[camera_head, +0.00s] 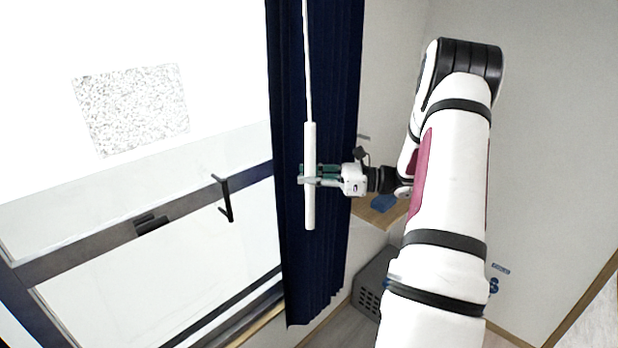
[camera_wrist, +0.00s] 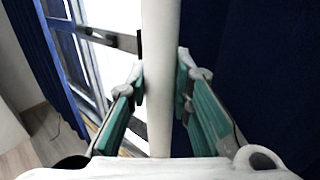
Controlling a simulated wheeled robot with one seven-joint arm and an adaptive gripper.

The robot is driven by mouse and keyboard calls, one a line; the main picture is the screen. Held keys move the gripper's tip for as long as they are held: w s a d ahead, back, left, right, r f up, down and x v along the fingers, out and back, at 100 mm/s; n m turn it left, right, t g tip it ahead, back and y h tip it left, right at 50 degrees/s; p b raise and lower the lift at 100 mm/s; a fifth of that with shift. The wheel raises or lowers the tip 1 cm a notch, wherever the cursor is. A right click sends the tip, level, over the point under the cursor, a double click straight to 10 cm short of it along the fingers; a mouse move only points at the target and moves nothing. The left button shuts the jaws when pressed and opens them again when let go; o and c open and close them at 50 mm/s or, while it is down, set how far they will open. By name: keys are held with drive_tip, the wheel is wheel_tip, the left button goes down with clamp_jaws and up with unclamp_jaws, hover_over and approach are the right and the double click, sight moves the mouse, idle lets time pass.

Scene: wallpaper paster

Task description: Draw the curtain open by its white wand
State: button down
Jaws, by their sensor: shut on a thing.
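The white wand (camera_head: 309,140) hangs upright from a thin white cord in front of the dark blue curtain (camera_head: 335,90). The curtain is bunched at the right side of the bright window, hanging in folds. My gripper (camera_head: 309,181) reaches in from the right and is shut on the thick lower part of the wand. In the wrist view the wand (camera_wrist: 159,80) runs vertically between the two green fingers of my gripper (camera_wrist: 160,92). Dark blue curtain cloth (camera_wrist: 255,60) fills the right of that view, and more blue cloth (camera_wrist: 45,60) hangs at its left.
The window frame (camera_head: 110,235) with a black handle (camera_head: 226,198) is left of the curtain. A wooden surface (camera_head: 378,214) with a blue item (camera_head: 383,202) and a grey slatted box (camera_head: 370,285) are below my forearm. A plain wall (camera_head: 560,130) is at right.

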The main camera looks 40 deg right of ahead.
drive_tip(key=c, duration=1.4)
unclamp_jaws()
drive_tip(key=v, duration=1.2)
